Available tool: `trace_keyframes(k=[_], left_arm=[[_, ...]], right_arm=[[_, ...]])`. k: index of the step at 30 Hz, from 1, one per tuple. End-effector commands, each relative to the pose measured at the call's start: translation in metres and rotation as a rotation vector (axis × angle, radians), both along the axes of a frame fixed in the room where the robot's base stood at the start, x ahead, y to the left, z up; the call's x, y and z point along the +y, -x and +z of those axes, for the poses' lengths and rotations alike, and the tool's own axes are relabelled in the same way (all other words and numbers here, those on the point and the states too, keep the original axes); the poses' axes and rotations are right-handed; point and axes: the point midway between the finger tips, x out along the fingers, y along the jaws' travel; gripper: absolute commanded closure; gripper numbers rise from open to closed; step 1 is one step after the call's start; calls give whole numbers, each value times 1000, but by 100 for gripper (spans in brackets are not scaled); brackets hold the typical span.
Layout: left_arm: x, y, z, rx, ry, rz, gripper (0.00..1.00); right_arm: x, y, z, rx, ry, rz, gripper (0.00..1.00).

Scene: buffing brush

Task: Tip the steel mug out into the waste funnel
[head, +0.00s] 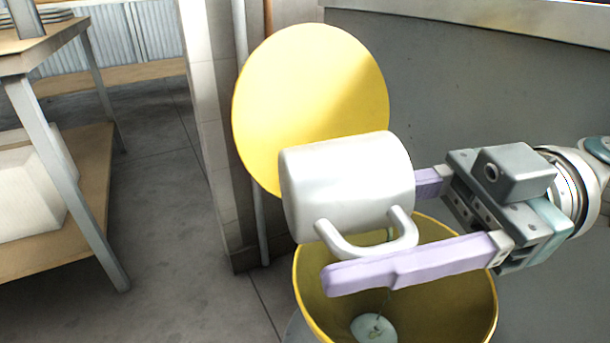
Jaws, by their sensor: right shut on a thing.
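The steel mug (345,180) looks pale and shiny. It is tipped on its side above the yellow waste funnel (474,285), with its handle toward me and low. Its mouth is not visible, so I cannot tell how much is inside. My right gripper (345,235) reaches in from the right and is shut on the mug. One lilac finger passes in front, below the handle; the other goes behind the mug and its tip is hidden. A thin dark greenish streak runs below the mug into the funnel, toward a pale speckled round patch at its bottom. My left gripper is out of view.
A round yellow lid or disc (310,90) stands upright behind the mug, close to a tiled pillar (215,130). A wooden-topped table (35,38) with a lower shelf holding a white block (30,200) stands at left. Open floor lies between.

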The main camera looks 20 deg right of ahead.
Motion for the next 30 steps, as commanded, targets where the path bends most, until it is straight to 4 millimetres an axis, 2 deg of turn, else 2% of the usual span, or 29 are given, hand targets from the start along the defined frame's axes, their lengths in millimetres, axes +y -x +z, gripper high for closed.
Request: trace_keyframes(k=[17, 29, 30], left_arm=[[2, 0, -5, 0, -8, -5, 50], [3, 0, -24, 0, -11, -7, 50], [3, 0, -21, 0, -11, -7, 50]], right_arm=[[-4, 0, 5, -17, -93, 0, 100], [-14, 2, 12, -56, -319, 0, 100], [-14, 2, 16, -58, -318, 0, 100]])
